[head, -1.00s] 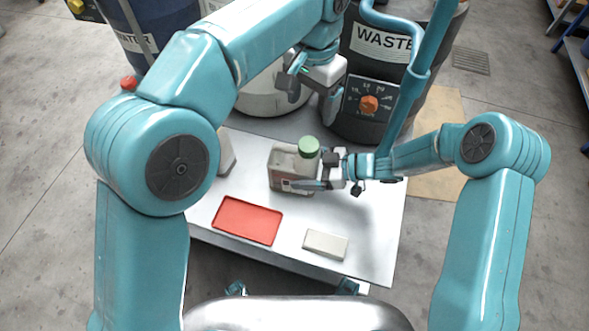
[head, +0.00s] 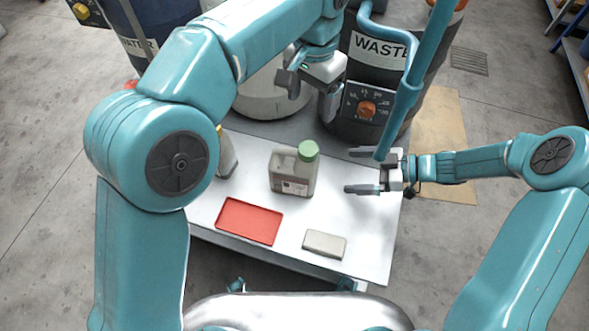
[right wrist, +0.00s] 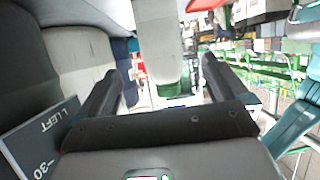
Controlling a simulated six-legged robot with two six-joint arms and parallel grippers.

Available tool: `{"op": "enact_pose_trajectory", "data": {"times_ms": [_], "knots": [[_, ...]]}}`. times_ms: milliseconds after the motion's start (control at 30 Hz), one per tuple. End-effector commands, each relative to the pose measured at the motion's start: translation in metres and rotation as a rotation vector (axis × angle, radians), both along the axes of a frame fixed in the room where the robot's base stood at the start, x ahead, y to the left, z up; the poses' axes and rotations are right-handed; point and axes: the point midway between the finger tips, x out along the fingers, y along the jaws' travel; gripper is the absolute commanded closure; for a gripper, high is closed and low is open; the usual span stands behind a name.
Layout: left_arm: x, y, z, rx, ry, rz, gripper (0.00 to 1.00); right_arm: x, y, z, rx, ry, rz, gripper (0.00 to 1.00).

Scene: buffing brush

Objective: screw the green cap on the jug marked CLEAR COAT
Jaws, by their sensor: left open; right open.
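A grey-beige jug (head: 291,174) stands upright on the white table, with a small label too small to read. The green cap (head: 308,150) sits on top of it at its right; I cannot tell how tightly. My right gripper (head: 354,173) is open and empty, apart from the jug on its right side, fingers pointing left towards it. In the right wrist view the jug (right wrist: 157,42) and the green cap (right wrist: 175,90) appear between the open fingers, beyond them. My left gripper (head: 306,98) is open and empty, above and behind the jug by the drums.
A red tray (head: 249,221) and a pale block (head: 325,244) lie at the table's front. Another bottle (head: 227,157) stands left, partly hidden by my left arm. The WASTE drum (head: 375,75) with an orange knob stands behind.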

Motion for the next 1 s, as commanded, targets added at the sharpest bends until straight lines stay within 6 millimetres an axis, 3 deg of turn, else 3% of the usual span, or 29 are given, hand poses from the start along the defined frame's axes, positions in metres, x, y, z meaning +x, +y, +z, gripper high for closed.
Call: {"op": "enact_pose_trajectory", "data": {"times_ms": [200,800,867,1000], "knots": [[0.000,0.000,0.004,0.000,0.000,0.000,0.22,-0.004,-0.019,0.008,0.001,-0.001,-0.001,0.00],[0.000,0.000,0.004,0.000,0.000,0.000,0.22,-0.004,-0.020,0.009,0.001,0.000,0.001,0.00],[0.000,0.000,0.009,0.000,0.000,0.000,0.22,-0.004,-0.020,0.013,0.001,0.000,0.001,0.00],[0.000,0.000,0.036,0.000,0.000,0.000,0.22,-0.004,-0.020,0.040,0.001,0.000,0.000,0.00]]}}
